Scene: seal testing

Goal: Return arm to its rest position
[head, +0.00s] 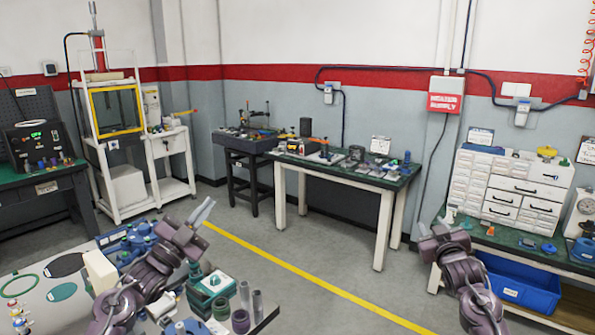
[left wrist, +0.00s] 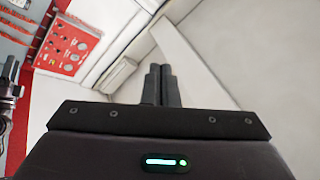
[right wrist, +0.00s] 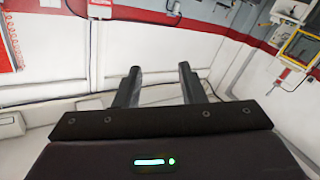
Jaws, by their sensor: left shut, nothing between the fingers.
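My left gripper (head: 204,211) is raised in front of the cluttered bench at the lower left of the head view. Its two fingers lie together in the left wrist view (left wrist: 160,82), with nothing between them. My right gripper (head: 437,226) is at the lower right of the head view, in front of the right workbench. Its fingers stand apart and empty in the right wrist view (right wrist: 160,85). Both wrist cameras look toward walls, and neither gripper touches an object there.
The near bench (head: 38,311) holds a green box (head: 213,284), dark cups, clear cylinders and blue fittings close to my left arm. A right workbench (head: 545,256) carries white drawers (head: 513,187), with a blue bin (head: 517,284) below. Open floor (head: 310,265) lies between.

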